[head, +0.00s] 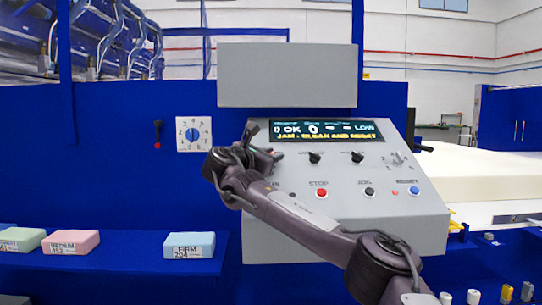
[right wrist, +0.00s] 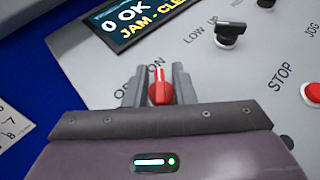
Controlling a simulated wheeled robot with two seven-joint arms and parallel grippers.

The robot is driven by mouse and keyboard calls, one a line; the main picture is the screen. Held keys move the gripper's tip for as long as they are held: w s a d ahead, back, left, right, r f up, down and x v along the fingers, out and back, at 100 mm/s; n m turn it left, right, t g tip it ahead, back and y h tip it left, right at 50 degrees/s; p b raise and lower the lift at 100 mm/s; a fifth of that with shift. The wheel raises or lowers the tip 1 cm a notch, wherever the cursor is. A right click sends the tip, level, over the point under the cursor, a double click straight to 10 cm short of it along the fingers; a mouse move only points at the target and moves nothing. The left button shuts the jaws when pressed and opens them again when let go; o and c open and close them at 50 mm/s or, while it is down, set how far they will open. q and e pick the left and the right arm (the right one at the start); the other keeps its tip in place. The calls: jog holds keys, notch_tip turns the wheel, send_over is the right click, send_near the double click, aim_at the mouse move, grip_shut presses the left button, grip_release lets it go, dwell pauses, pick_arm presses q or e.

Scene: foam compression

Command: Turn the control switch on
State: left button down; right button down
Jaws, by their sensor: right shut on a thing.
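The control switch is a red knob (right wrist: 160,92) with a white line on the sloped grey console (head: 340,215). In the right wrist view its white line points up, and the lettering behind it is partly covered by a finger, with "ON" readable. My right gripper (right wrist: 159,84) has one finger on each side of the knob and is shut on it. In the head view my right gripper (head: 268,155) is at the console's left side and hides the knob. My left gripper is not in view.
The console display (head: 327,131) reads "JAM - CLEAN AND RESET". Black knobs (head: 315,157), a red STOP button (head: 322,192) and a blue button (head: 413,190) are close by. Foam blocks (head: 189,245) lie on a blue shelf at left. A dial (head: 194,134) is on the blue wall.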

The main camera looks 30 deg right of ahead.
jog(key=c, duration=1.5)
grip_release()
